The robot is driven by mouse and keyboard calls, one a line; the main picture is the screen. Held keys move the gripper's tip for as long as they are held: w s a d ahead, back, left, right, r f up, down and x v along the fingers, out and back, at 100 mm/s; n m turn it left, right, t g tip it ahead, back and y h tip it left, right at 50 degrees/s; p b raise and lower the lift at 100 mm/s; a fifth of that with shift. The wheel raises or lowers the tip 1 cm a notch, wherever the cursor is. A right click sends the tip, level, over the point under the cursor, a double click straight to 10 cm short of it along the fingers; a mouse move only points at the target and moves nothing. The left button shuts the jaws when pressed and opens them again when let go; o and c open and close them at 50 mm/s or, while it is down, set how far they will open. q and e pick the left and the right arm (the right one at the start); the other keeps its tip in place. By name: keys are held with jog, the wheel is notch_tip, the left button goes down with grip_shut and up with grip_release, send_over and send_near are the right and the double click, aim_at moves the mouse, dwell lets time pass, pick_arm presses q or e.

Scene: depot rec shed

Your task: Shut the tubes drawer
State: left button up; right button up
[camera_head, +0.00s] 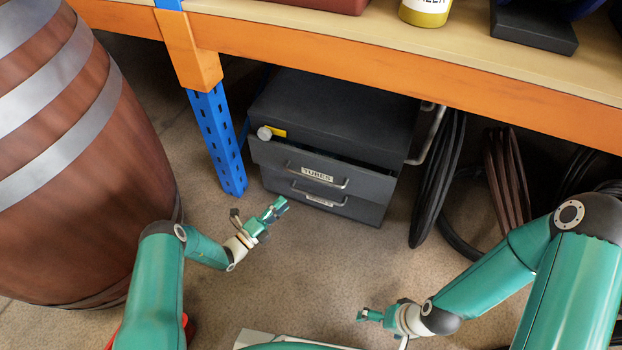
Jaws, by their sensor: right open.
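The tubes drawer (265,154) is the upper drawer of a dark grey cabinet (340,105) under the workbench. Its front carries a "TUBES" label and a pale bar handle (343,184). It stands partly pulled out, with a dark gap along its top edge. My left gripper (274,212) is in front of and below the cabinet's left part, apart from the drawer front; whether its fingers are open is unclear. My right gripper (368,315) is low over the floor, further from the cabinet, open and seemingly empty.
A lower drawer (318,200) sits below. A blue post (216,140) and brown barrel (70,170) stand left. Coiled hoses (438,180) hang right. The orange bench beam (330,65) overhangs.

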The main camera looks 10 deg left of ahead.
aim_at(310, 176)
pick_arm(q)
jog(key=b+x, duration=0.3)
jog(key=x, duration=1)
jog(key=shift+w+d+r, duration=0.1)
jog(key=shift+w+d, duration=0.05)
jog(key=shift+w, duration=0.05)
grip_shut()
